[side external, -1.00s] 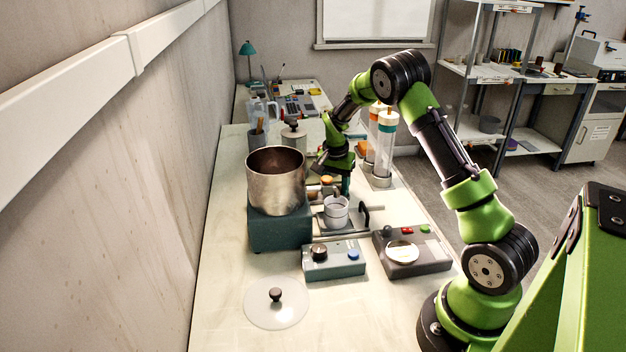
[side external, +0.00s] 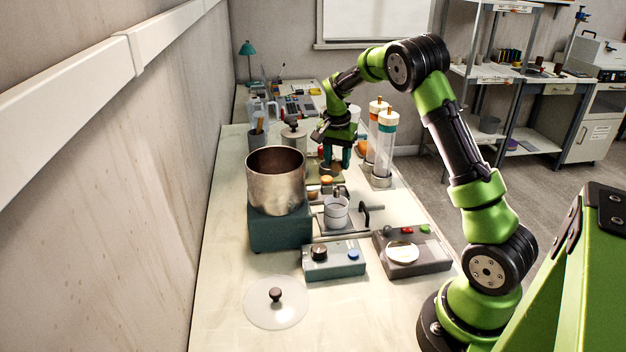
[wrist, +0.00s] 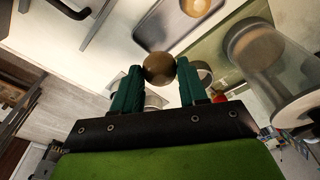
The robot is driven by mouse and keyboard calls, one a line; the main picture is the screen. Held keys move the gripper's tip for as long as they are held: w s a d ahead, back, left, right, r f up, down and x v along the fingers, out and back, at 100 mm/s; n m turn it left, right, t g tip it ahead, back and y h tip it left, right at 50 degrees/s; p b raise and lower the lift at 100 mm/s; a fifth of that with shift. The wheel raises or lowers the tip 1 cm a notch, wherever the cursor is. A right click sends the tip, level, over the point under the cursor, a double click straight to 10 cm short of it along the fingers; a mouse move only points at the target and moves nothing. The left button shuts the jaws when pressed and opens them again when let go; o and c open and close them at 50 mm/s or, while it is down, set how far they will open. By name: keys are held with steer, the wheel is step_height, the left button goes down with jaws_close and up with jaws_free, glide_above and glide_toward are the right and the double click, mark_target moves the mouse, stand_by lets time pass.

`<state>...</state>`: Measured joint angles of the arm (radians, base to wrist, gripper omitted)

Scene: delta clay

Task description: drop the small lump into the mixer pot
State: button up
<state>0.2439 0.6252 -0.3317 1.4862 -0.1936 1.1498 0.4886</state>
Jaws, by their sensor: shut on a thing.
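My gripper (wrist: 159,85) is shut on a small brown lump (wrist: 159,67), held between its two teal fingertips in the wrist view. In the side view my gripper (side external: 337,160) is raised over the bench behind the mixer pot and to its right, with the lump (side external: 337,168) small between the fingers. The mixer pot (side external: 276,185) is a large open steel pot on a teal base (side external: 281,229). Its inside looks dark, and its floor cannot be seen.
A clear lid (side external: 276,309) lies at the front of the bench. A white cup (side external: 336,211), a teal control box (side external: 333,260) and a dark scale-like box (side external: 411,254) stand right of the pot. Tall clear tubes (side external: 386,145) stand close right of my gripper. A lidded jar (side external: 294,142) stands behind the pot.

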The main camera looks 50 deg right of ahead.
steer(key=shift+r, duration=0.8)
steer(key=shift+r, duration=0.1)
step_height(320, 180, up, 21)
steer(key=w+a, duration=0.3)
steer(key=a, duration=1.7)
step_height(320, 180, down, 11)
steer(key=shift+d, duration=0.2)
